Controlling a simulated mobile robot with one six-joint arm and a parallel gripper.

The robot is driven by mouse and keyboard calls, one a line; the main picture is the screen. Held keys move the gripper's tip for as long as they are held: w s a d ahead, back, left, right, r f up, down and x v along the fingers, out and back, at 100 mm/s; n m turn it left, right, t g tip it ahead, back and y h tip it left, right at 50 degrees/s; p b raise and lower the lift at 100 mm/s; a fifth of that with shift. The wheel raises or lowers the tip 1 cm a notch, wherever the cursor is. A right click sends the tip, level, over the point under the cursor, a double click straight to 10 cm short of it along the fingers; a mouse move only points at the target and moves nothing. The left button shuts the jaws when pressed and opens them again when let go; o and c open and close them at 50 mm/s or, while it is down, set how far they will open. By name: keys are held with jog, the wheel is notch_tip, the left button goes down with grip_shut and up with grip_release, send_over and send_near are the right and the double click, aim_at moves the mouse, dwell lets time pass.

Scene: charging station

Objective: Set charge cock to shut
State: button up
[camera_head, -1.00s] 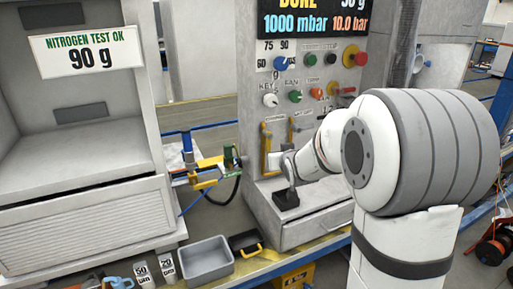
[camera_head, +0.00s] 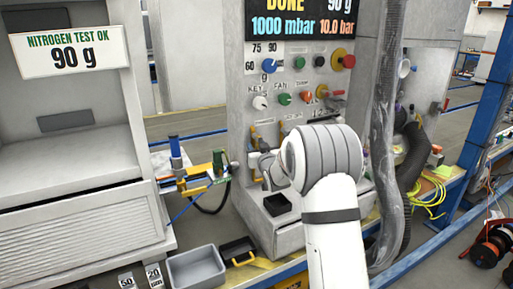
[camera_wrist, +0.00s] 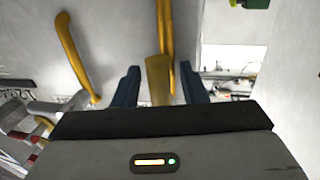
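Two yellow cock handles are on the lower panel of the charging station. One handle (camera_wrist: 158,80) is between my gripper's two blue fingers in the wrist view, with a gap visible on each side. My gripper (camera_wrist: 160,86) is open around it. The other yellow handle (camera_wrist: 78,60) is apart, to the left in that view. In the head view, the tops of the handles show as a left one (camera_head: 254,138) and a right one (camera_head: 282,130). My arm covers most of them and the gripper. The labels above are too small to read.
Knobs and a red button (camera_head: 343,59) sit above on the panel. A blue-topped connector with yellow fittings (camera_head: 195,178) is left of the station. A ribbed hose (camera_head: 385,130) hangs at right.

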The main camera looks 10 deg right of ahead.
jog(key=shift+w, duration=0.2)
jog(key=shift+c, duration=0.2)
grip_shut()
dwell(0.4)
